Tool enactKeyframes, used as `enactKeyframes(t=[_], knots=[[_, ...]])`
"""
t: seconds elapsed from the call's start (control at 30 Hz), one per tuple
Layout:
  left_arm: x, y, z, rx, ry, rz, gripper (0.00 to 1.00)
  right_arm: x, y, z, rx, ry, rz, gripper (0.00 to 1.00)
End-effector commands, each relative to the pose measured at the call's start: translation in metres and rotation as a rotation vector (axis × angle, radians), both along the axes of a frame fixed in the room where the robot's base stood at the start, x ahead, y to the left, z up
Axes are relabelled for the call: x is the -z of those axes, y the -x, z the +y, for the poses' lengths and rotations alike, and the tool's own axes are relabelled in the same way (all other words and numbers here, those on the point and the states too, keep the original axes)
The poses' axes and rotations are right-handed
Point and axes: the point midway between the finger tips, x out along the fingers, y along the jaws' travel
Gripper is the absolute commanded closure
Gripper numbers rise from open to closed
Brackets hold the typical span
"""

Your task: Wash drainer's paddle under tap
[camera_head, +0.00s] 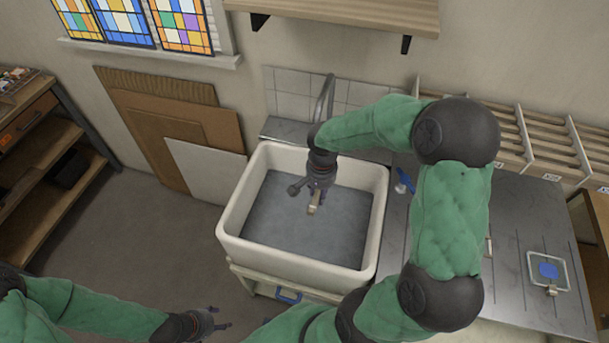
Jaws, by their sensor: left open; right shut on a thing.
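My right gripper (316,190) reaches down over the white sink (232,243) and is shut on a small tan piece, apparently the paddle (314,203). Only a short part of the paddle shows; the gripper hides the rest. The grey tap (329,92) rises behind the sink, and its lower part and outlet are hidden by my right arm. I cannot tell whether water runs. The grey ribbed drainer (520,235) lies right of the sink. My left gripper (222,322) is open and empty, low in front of the sink.
A blue-handled thing (404,181) lies on the drainer near the sink's rim. A shallow tray (562,277) with a blue piece stands at the right. Boards (205,170) lean on the wall left of the sink. A wooden shelf (340,14) hangs above.

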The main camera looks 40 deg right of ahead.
Motion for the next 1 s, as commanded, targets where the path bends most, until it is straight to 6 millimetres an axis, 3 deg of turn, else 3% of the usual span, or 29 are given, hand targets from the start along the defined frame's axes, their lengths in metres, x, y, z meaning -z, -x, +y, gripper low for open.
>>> enactKeyframes(t=[0.57, 1.0], knots=[[-0.001, 0.0, 0.0, 0.0, 0.0, 0.0, 0.47, -0.001, 0.001, 0.0, 0.0, 0.0, 0.0, 1.0], [-0.014, 0.0, 0.0, 0.0, 0.0, 0.0, 0.47, -0.025, 0.027, 0.007, 0.0, 0.001, -0.002, 1.0]])
